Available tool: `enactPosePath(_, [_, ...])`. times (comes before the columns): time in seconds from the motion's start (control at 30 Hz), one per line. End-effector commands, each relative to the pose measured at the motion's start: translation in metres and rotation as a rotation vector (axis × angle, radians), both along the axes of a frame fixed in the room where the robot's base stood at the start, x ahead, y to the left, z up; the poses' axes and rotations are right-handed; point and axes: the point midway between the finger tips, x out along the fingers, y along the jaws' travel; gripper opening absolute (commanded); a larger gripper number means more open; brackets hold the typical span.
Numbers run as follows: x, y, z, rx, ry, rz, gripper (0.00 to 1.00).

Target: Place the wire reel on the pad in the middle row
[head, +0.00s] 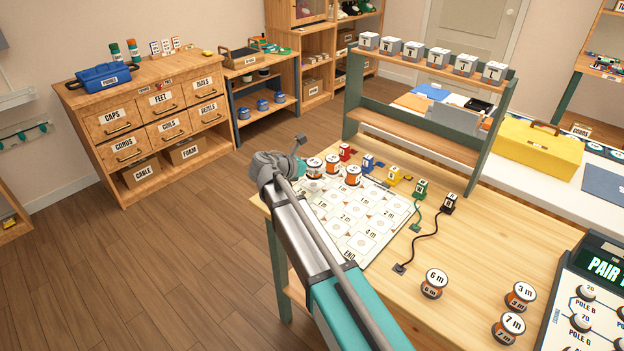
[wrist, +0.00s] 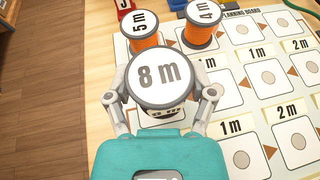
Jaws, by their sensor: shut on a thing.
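My gripper (wrist: 160,103) is shut on a wire reel (wrist: 158,75) with a white "8 m" top. In the head view this reel (head: 314,166) is at the far left part of the planning board (head: 345,245). I cannot tell whether it touches the board. Just beyond it in the wrist view stand an orange "5 m" reel (wrist: 142,27) and an orange "4 m" reel (wrist: 203,22). The board has rows of white pads with round spots and labels such as "1 m" and "2 m"; a bare pad (wrist: 268,77) lies right of the held reel. The gripper hides part of the board.
Loose reels marked 6 m (head: 434,283), 3 m (head: 519,296) and 7 m (head: 508,327) stand on the table's near right. Coloured blocks (head: 393,176) line the board's far edge. A black cable (head: 428,237) lies to its right. A shelf rack (head: 430,130) stands behind.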

Motion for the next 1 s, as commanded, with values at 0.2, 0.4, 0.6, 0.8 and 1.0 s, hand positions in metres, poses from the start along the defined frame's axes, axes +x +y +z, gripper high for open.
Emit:
enactPosePath(0.2, [0.0, 0.0, 0.0, 0.0, 0.0, 0.0, 0.2])
enactPosePath(0.4, [0.002, 0.0, -0.002, 0.0, 0.0, -0.001, 0.2])
enactPosePath(0.6, [0.01, 0.004, -0.015, 0.0, 0.0, -0.001, 0.2])
enactPosePath(0.8, [0.008, 0.003, -0.032, 0.0, 0.0, -0.001, 0.2])
enactPosePath(1.0, [0.008, 0.003, -0.04, 0.0, 0.0, -0.001, 0.2])
